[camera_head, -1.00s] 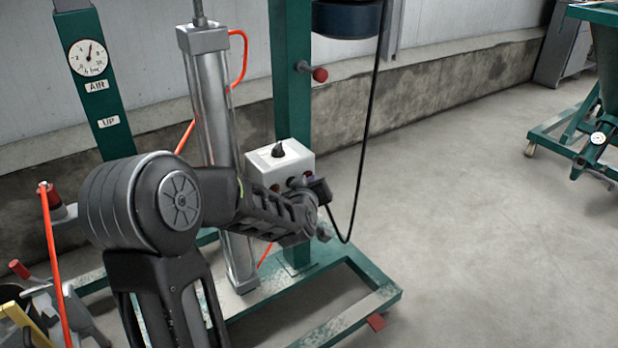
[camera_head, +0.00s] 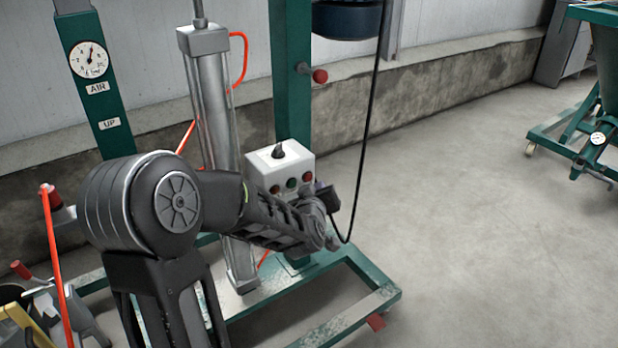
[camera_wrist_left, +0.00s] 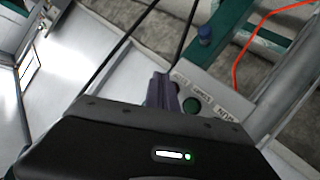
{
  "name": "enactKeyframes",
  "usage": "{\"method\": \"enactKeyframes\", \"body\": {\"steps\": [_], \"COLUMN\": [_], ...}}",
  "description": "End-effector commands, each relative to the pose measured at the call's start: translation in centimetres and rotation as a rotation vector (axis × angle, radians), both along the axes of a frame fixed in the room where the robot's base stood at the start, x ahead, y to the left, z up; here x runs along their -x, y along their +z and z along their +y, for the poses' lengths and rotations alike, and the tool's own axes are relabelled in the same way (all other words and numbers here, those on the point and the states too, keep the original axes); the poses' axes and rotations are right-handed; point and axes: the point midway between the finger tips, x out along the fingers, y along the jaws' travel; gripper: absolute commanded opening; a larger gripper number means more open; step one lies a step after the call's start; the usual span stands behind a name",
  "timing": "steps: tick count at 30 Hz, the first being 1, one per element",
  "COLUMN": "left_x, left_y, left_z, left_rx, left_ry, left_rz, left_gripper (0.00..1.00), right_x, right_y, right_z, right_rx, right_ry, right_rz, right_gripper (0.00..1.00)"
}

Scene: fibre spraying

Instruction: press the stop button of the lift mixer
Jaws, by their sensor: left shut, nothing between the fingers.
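The lift mixer's white control box (camera_head: 281,163) sits on the green column in the head view. It has a black knob on top and a row of buttons on its front: a red button (camera_head: 275,189) at left, a green button (camera_head: 291,184) in the middle and a red button (camera_head: 306,177) at right. My left gripper (camera_head: 326,196) is just right of and below the right red button, shut and empty. In the left wrist view its closed fingers (camera_wrist_left: 162,91) are in front of the panel beside the green button (camera_wrist_left: 192,106). Contact cannot be told. My right gripper is out of view.
The silver cylinder (camera_head: 217,130) and green column (camera_head: 291,80) stand behind my left arm. A black cable (camera_head: 366,130) hangs by the box. The green base frame (camera_head: 340,325) lies below. Open floor (camera_head: 470,220) is at right, with another green machine (camera_head: 590,140) beyond.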

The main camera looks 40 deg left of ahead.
Motion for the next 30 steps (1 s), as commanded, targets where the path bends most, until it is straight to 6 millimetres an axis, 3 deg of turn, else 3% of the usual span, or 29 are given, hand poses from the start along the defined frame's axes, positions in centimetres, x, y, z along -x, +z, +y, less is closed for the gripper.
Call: {"method": "enactKeyframes", "body": {"steps": [12, 30], "left_x": [1.1, 1.1], "left_y": [0.1, 0.0], "left_z": [-3.5, -3.6], "left_rx": [-0.001, -0.001], "left_ry": [0.000, 0.000], "left_rz": [0.000, 0.000], "left_gripper": [0.00, 0.00], "right_x": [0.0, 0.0], "right_y": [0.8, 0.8], "right_z": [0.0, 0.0], "right_rx": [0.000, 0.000], "right_ry": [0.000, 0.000], "right_rz": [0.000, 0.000], "right_gripper": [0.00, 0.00]}}
